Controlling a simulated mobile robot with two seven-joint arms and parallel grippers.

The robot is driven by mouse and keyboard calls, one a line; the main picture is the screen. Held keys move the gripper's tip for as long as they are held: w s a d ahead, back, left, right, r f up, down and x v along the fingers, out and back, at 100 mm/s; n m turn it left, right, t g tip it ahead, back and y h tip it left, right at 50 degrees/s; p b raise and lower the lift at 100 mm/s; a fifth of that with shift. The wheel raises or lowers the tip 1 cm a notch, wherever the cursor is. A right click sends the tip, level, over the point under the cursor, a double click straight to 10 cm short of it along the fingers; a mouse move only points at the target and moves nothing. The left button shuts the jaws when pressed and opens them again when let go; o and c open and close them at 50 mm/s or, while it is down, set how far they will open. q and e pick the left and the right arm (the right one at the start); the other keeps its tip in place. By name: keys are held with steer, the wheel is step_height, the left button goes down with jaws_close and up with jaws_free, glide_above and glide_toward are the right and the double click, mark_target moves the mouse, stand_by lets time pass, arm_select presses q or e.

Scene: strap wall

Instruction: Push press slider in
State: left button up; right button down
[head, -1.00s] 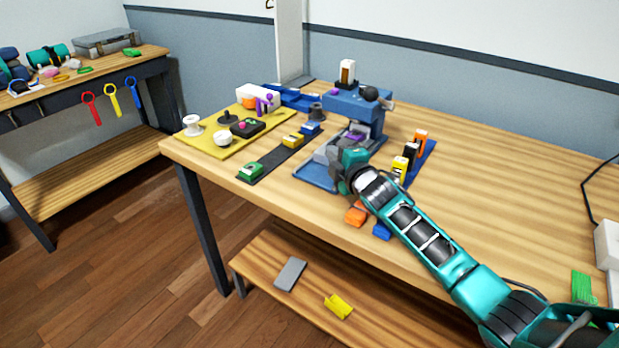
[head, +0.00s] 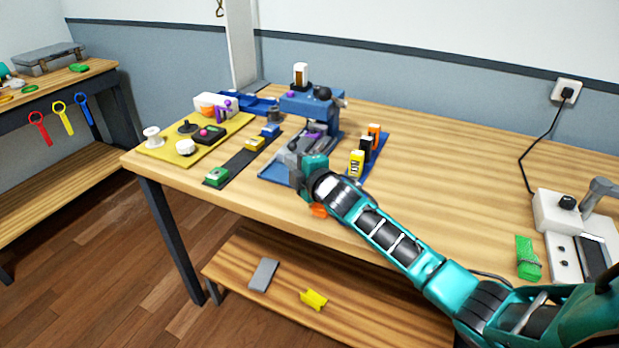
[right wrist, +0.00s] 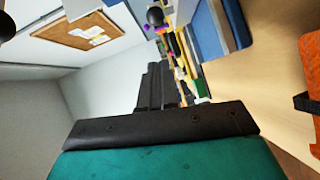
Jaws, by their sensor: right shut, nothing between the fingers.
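The blue press (head: 312,106) stands on the table on a blue base (head: 274,172), with a dark knob on its head. A grey slider part with a purple piece (head: 313,136) on it shows under the press head. My right gripper (head: 297,156) is at the front of the press, close to the grey part. I cannot tell whether it touches it, and it hides part of the base. In the right wrist view its dark fingers (right wrist: 152,86) are together and empty. My left gripper is not in view.
A yellow board (head: 160,150) with knobs and a dark strip (head: 236,164) with coloured blocks lie left of the press. Yellow, black and orange upright pieces (head: 366,149) stand close on its right. An orange item (head: 318,210) is partly behind my arm. The table's right middle is clear.

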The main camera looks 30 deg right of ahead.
steer(key=s, duration=0.5)
steer(key=s+d+r, duration=0.1)
steer(key=s, duration=0.2)
steer(key=s+a+f+m+g, duration=0.25)
steer(key=s+m+g, duration=0.2)
steer(key=s, duration=0.65)
steer(key=s+a+f+m+g+h, duration=0.15)
steer(key=s+f+m+g, duration=0.35)
steer(key=s, duration=0.6)
steer(key=s+a+f+m+g, duration=0.2)
steer(key=s+m+g, duration=0.3)
steer(key=s, duration=0.6)
steer(key=w+a+f+t+y, duration=0.2)
steer(key=w+a+f+t, duration=0.1)
steer(key=w+f+t, duration=0.5)
steer(key=shift+w+f+t, duration=0.15)
steer(key=shift+f+t, duration=0.2)
steer(key=shift+t, duration=0.1)
